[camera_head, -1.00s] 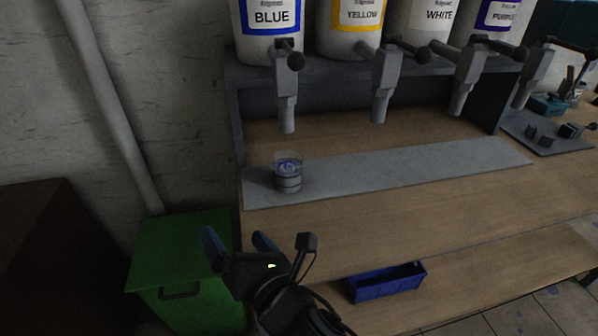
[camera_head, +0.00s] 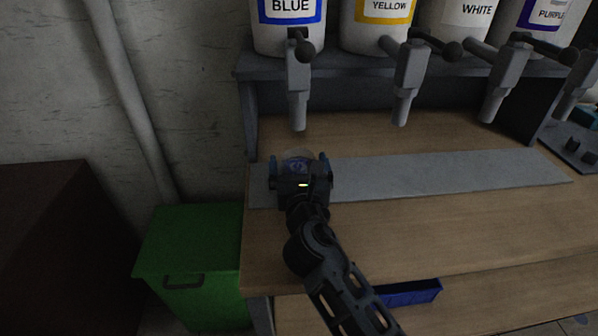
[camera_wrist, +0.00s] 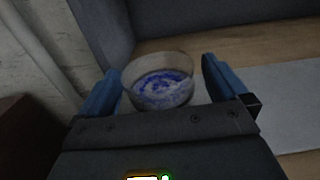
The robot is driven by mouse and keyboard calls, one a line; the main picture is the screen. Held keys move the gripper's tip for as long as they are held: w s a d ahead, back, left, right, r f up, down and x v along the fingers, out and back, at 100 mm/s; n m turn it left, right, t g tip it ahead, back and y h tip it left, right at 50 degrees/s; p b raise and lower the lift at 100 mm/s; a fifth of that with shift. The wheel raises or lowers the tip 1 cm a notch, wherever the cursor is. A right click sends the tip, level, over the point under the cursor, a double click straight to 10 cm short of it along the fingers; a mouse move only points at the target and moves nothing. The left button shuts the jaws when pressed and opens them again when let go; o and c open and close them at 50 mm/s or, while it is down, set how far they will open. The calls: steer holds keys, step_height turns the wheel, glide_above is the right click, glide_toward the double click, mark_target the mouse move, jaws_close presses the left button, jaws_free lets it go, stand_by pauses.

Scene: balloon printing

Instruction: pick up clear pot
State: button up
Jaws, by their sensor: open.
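The clear pot (camera_head: 297,161) stands on the grey strip of the bench, below and in front of the blue paint tap. It is a round see-through cup with swirled blue and white contents, seen from above in the wrist view (camera_wrist: 158,84). My gripper (camera_head: 300,163) is open, with one blue finger on each side of the pot. In the wrist view a gap shows between the pot and the right finger, and the left finger (camera_wrist: 103,92) is very close to the pot's wall. The pot's lower part is hidden behind my gripper in the head view.
Taps of the blue (camera_head: 298,80), yellow (camera_head: 405,80), white and purple containers hang over the bench. The grey strip (camera_head: 440,172) to the right is clear. A green bin (camera_head: 195,250) stands at lower left; a blue tray (camera_head: 415,292) sits below the bench top.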

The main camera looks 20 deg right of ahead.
steer(key=shift+x, duration=1.25)
steer(key=shift+c, duration=0.4)
steer(key=c, duration=1)
steer(key=shift+c, duration=0.8)
steer(key=shift+r, duration=0.1)
steer(key=shift+r, duration=0.1)
